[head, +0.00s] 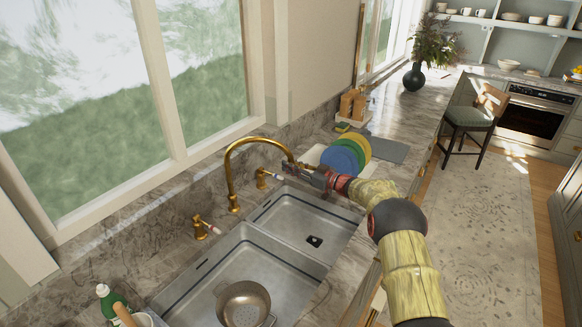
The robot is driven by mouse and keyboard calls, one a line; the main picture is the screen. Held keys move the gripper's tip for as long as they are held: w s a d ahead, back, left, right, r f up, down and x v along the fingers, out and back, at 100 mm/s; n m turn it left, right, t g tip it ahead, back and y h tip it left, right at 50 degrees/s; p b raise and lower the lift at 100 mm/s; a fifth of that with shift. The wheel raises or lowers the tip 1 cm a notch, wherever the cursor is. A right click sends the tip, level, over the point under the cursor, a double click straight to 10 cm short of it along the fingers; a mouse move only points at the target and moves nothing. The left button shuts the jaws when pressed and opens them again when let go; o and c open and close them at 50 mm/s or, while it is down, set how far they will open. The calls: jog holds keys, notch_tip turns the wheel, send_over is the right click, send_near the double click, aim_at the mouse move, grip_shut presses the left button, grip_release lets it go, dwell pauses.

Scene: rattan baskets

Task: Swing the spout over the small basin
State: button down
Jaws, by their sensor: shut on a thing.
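The brass gooseneck spout (240,146) rises from the counter behind the sink. Its arc reaches to the right, with its tip over the back part of the small basin (338,222), the one with a dark drain. My gripper (290,168) is shut on the spout near its tip; the fingers partly hide the contact. My arm comes in from the lower right. The large basin (200,285) is nearer, on the left, and holds a metal colander or bowl (243,302).
Two brass handles (202,228) (262,178) flank the spout's base. Colored plates (343,160) stand just beyond the small basin, close to my wrist. A green bottle (110,298) stands at the lower left. The window wall runs behind the spout.

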jog(key=shift+d+r, duration=0.15)
jog(key=shift+r, duration=0.05)
jog(key=c, duration=1.8)
grip_release()
jog(key=shift+d, duration=0.1)
jog(key=shift+o, duration=0.6)
jog(key=shift+f, duration=0.1)
jog(key=v, duration=1.1)
jog(key=shift+s+d, duration=0.25)
jog(key=shift+s, duration=0.05)
